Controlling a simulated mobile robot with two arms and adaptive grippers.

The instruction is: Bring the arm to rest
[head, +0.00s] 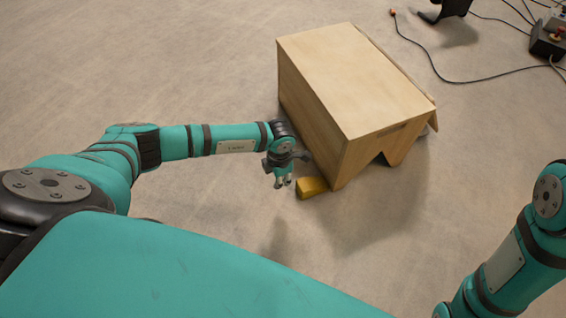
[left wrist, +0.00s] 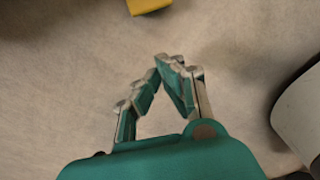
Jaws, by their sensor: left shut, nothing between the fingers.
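My left arm (head: 225,140) reaches out from the left in the head view. My left gripper (head: 283,182) hangs at its end, pointing down, close to the left side of a wooden box. Its fingers are shut and empty; in the left wrist view the fingertips (left wrist: 172,62) come together with only bare floor behind them. My right arm (head: 525,250) shows at the lower right edge of the head view, but its gripper is out of view.
The wooden box (head: 350,75) stands on the concrete floor. A yellow block (head: 312,187) lies by its near corner, just right of my left gripper; it also shows in the left wrist view (left wrist: 148,5). Cables (head: 450,80) and a control box (head: 546,40) lie at upper right.

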